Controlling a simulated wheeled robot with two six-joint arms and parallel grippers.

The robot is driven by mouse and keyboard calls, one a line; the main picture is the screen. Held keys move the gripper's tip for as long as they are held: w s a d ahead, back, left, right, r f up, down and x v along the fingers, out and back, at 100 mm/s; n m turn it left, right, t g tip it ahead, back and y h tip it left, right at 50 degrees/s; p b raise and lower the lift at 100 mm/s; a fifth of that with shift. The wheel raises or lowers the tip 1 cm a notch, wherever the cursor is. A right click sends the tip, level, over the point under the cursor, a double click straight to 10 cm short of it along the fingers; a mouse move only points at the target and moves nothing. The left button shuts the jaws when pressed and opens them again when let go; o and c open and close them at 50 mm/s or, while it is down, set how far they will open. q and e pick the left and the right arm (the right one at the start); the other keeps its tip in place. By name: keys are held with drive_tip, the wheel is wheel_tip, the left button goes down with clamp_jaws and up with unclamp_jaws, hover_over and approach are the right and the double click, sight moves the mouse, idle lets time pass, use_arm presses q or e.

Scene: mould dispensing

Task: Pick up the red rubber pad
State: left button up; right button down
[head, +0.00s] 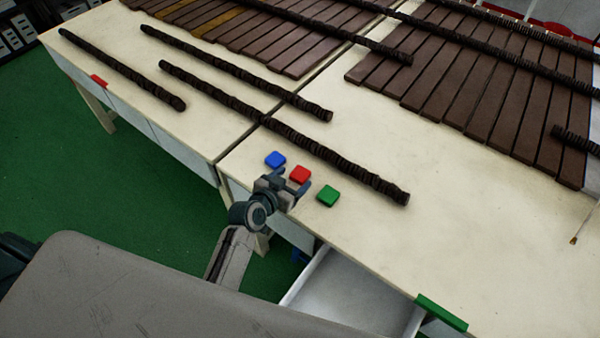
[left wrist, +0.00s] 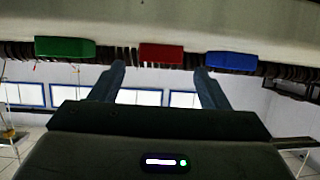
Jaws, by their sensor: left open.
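The red rubber pad (head: 299,174) lies on the pale table top, between a blue pad (head: 275,159) and a green pad (head: 328,195). My left gripper (head: 289,183) is open at the table's near edge, with its fingers pointing at the red pad. In the left wrist view the red pad (left wrist: 161,54) shows between and beyond the two open fingertips (left wrist: 160,68). The green pad (left wrist: 65,49) is to its left and the blue pad (left wrist: 231,60) to its right there. I cannot tell whether the fingers touch the red pad. My right gripper is not in view.
Long dark ridged rods (head: 330,156) lie behind the pads. Brown slatted panels (head: 480,95) cover the back of the table. An open white drawer (head: 340,285) with a green handle (head: 441,312) juts out below the near edge. The table to the right of the green pad is clear.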

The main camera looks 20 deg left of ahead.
sight(299, 174)
use_arm(q)
drive_tip(key=x, duration=0.3)
drive_tip(key=shift+w+f+p, duration=0.15)
drive_tip(key=shift+f+p, duration=0.05)
drive_tip(key=shift+p, duration=0.1)
drive_tip(key=c, duration=1.1)
drive_tip(key=shift+o, duration=0.2)
drive_tip(key=shift+r, duration=0.1)
